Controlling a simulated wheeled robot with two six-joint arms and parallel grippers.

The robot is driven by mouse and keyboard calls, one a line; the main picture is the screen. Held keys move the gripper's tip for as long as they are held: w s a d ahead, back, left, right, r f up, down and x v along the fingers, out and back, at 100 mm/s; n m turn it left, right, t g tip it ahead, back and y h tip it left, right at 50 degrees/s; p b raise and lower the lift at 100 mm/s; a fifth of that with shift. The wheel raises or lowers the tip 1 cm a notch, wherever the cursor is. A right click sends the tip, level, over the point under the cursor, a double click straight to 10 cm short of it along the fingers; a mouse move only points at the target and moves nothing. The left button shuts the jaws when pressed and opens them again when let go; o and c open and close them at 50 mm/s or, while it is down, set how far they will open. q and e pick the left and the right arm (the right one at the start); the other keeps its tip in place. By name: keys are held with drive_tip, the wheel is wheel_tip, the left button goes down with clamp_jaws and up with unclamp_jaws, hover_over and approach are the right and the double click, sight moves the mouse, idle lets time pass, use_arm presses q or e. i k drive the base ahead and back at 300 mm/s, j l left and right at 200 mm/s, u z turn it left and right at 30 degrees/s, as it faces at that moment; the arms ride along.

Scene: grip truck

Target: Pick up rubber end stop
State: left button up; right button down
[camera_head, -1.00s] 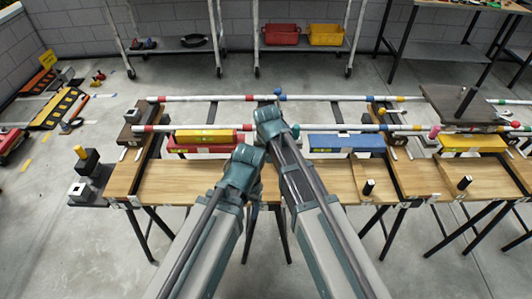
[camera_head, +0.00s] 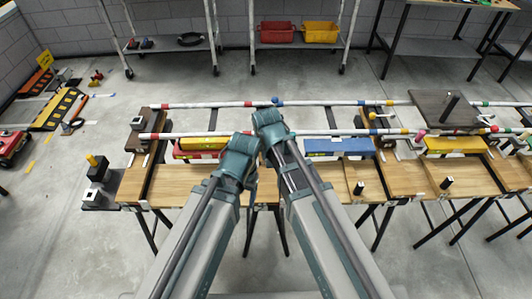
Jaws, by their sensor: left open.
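I cannot tell for certain which object is the rubber end stop. Small black upright pieces with pale tops stand on the wooden bench (camera_head: 300,187): one at centre right (camera_head: 359,188) and one further right (camera_head: 447,183). My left gripper (camera_head: 244,146) is open over the middle of the bench, in front of the red and yellow case, apart from both black pieces. My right gripper (camera_head: 268,118) reaches over the bench beside it, near the rails; its fingers are too hidden to judge.
White rails with coloured bands (camera_head: 340,132) run across the bench. A red case with yellow (camera_head: 200,147), a blue case (camera_head: 338,147) and a yellow case (camera_head: 455,144) lie behind its front strip. A dark plate (camera_head: 430,105) sits at right.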

sight(99, 164)
drive_tip(key=u, duration=1.5)
